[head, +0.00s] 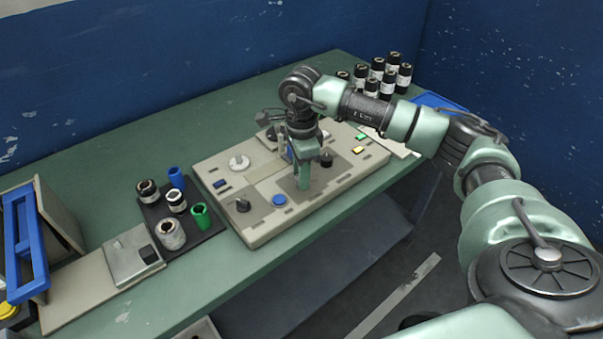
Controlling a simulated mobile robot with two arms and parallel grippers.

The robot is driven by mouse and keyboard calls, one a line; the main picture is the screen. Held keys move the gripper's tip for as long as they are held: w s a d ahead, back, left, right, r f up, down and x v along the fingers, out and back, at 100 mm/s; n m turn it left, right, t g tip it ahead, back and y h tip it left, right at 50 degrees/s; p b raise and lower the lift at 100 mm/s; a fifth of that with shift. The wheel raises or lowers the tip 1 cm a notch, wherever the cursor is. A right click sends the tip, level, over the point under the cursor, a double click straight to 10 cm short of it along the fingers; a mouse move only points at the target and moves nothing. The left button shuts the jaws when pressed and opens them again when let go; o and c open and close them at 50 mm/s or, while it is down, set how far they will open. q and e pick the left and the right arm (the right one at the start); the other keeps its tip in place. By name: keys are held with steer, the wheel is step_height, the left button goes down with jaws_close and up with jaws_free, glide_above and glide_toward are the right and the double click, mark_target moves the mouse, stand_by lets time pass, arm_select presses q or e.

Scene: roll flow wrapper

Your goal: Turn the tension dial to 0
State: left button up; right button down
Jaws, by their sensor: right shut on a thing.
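The control panel (262,229) lies flat on the green bench and carries several knobs and buttons. My right gripper (304,183) reaches down onto a dark square on the panel's right half. It is shut on what I take to be the tension dial, which its fingers hide, so the dial's setting cannot be read. A black knob (327,160) stands just right of the fingers, apart from them. A pale round knob (239,163) and another black knob (242,205) sit on the panel's left half. My left gripper is not in view.
A blue button (279,200) is left of my right gripper; a green button (361,137) and a yellow button (359,150) are to its right. A dark tray (190,241) of rolls stands left of the panel. Several black bottles (376,70) stand behind my right arm.

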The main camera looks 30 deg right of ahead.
steer(key=c, duration=1.1)
jaws_free()
steer(key=shift+o, duration=0.2)
steer(key=shift+r, duration=0.1)
step_height(320, 180, up, 8)
steer(key=shift+f+b, duration=0.15)
steer(key=shift+b, duration=0.2)
